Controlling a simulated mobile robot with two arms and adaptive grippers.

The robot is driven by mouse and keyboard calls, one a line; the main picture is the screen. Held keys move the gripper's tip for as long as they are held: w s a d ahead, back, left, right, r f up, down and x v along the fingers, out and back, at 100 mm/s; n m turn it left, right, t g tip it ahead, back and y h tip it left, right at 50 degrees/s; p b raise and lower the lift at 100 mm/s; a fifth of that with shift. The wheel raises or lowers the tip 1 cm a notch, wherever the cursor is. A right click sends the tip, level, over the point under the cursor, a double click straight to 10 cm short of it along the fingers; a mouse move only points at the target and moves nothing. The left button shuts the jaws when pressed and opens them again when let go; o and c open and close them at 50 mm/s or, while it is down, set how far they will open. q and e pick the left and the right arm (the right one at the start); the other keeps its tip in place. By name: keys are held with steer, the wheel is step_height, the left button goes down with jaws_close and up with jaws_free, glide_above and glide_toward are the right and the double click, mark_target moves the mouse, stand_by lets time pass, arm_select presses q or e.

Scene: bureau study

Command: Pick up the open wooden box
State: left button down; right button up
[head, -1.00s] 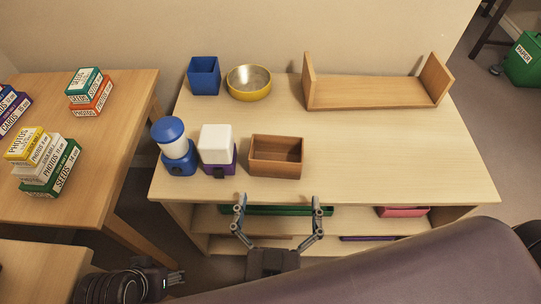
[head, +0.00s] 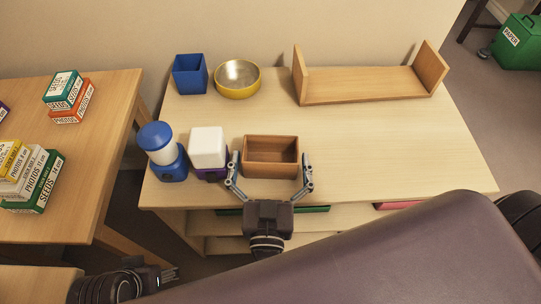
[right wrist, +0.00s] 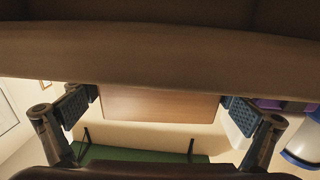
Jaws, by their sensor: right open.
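The open wooden box (head: 270,171) is a brown rectangular box, open at the top, standing near the front edge of the light wooden table. My right gripper (head: 271,168) is open, with one finger beside each end of the box near its front corners. I see a small gap at each side in the head view. In the right wrist view, which is upside down, the box's front face (right wrist: 160,105) lies between the two spread fingers. My left gripper (head: 168,274) is low at the left, away from the table top; its jaw opening is unclear.
Left of the box stand a white cube lamp (head: 207,146) on a purple base, close to the left finger, and a blue-and-white lamp (head: 157,143). Behind are a blue cup (head: 190,74), a yellow bowl (head: 238,79) and a wooden rack (head: 365,86). The table's right front is clear.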

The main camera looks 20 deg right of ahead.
steer(key=shift+w+d, duration=0.1)
steer(key=shift+w, duration=0.15)
steer(key=c, duration=1.1)
